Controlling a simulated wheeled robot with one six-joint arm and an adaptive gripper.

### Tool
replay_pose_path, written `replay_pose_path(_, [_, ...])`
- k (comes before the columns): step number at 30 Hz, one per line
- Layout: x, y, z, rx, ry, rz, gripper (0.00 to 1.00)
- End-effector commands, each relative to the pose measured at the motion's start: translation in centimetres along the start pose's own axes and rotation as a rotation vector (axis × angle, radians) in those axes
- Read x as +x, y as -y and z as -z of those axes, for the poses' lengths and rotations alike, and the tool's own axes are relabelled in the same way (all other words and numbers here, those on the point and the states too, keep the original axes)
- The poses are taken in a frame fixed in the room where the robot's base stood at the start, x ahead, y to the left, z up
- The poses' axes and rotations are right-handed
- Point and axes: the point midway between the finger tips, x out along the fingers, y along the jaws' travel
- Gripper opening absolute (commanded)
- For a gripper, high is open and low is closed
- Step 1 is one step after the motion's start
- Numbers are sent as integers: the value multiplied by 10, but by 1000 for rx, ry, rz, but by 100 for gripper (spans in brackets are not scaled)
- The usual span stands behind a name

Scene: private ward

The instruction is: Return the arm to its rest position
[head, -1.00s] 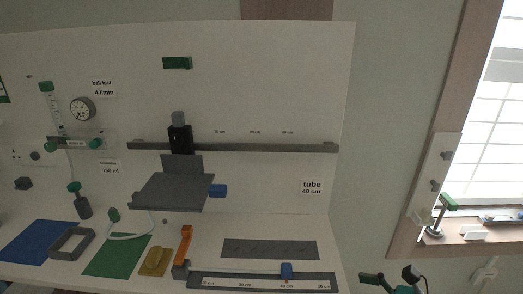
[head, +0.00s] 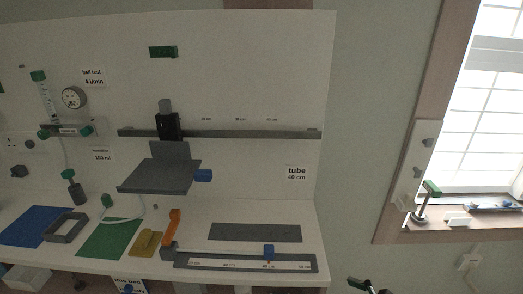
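A small dark and green part (head: 366,286) shows at the bottom edge of the head view, right of the bench. It looks like part of my arm and gripper, but it is mostly cut off by the frame. No fingertips can be made out, so I cannot tell whether the gripper is open or shut, or whether it holds anything. It is apart from the bench items in the picture.
A white bench and back panel (head: 250,75) fill the left. They carry a grey rail (head: 220,134), a dark shelf (head: 160,178), a blue mat (head: 35,226), a green mat (head: 108,240) and a ruled track (head: 220,264). A window sill (head: 450,233) is at right.

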Motion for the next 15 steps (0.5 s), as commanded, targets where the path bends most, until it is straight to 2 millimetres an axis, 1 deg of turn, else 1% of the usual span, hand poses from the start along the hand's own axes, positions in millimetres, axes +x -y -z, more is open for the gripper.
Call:
replay_pose_path(1, [4,-8,8,-19,-9,19,100])
replay_pose_path(3, [8,-17,20,-62,-28,55,100])
replay_pose_path(8, [14,-46,54,-213,-110,157,100])
replay_pose_path(11, [12,-65,74,-329,-179,211,100])
replay_pose_path(15, [1,-94,100,-509,-294,266,100])
